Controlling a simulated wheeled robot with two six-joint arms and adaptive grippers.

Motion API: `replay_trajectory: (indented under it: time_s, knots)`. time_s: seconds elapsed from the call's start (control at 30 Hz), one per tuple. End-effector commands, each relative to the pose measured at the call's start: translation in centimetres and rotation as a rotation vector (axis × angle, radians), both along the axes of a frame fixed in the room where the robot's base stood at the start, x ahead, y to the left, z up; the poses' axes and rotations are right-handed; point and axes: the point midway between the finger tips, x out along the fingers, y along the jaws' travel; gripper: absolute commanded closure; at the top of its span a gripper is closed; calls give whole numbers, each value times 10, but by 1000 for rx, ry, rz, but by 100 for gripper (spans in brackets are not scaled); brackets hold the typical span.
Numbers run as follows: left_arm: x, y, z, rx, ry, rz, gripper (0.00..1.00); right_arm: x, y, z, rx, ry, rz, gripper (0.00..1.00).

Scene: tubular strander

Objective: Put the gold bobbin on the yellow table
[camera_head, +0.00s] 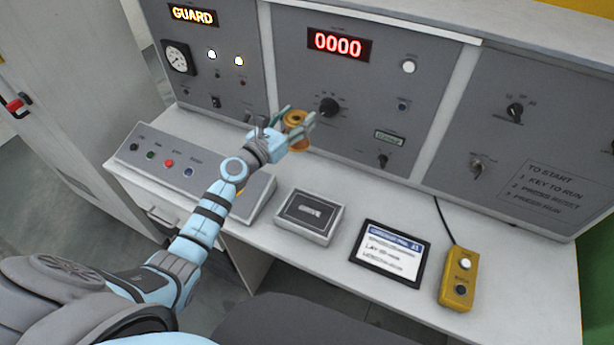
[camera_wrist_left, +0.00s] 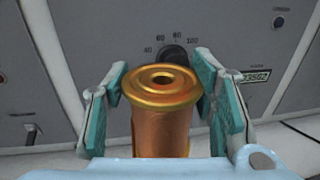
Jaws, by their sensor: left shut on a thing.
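The gold bobbin (camera_head: 297,119) is in my left gripper (camera_head: 296,127), in front of the control panel and above the back of the white desk. In the left wrist view the bobbin (camera_wrist_left: 162,110) stands upright between the two teal fingers of my left gripper (camera_wrist_left: 162,100), with its flanged top and centre hole showing. The gripper is shut on it. The bobbin's lower end is hidden in the wrist view. No yellow table shows in either view. My right gripper is not in view.
The grey control panel (camera_head: 345,80) rises right behind the bobbin. On the white desk (camera_head: 330,257) are a sloped button box (camera_head: 160,165), a grey box (camera_head: 310,216), a framed card (camera_head: 391,253) and a yellow pendant (camera_head: 459,280) with a cable. A cabinet (camera_head: 70,60) stands at left.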

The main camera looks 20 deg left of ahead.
Motion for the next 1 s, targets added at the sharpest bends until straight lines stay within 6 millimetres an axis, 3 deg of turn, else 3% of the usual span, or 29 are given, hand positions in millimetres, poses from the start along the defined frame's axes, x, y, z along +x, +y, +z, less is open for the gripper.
replay_trajectory:
  time_s: [0.03,0.1,0.2,0.3,0.47,0.67,1.0]
  knots:
    - [0,0,-32,-1,-4,-1,100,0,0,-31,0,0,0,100]
    - [0,0,-62,-1,-4,-2,100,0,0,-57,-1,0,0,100]
    - [0,-1,-99,-1,-4,-2,100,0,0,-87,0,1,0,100]
    - [0,-1,-121,-1,-5,-3,100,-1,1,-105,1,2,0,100]
    - [1,-1,-135,0,-7,-4,100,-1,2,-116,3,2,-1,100]
    - [0,0,-170,1,-6,-3,100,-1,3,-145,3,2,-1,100]
    - [0,0,-170,2,-7,-3,100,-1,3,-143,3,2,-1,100]
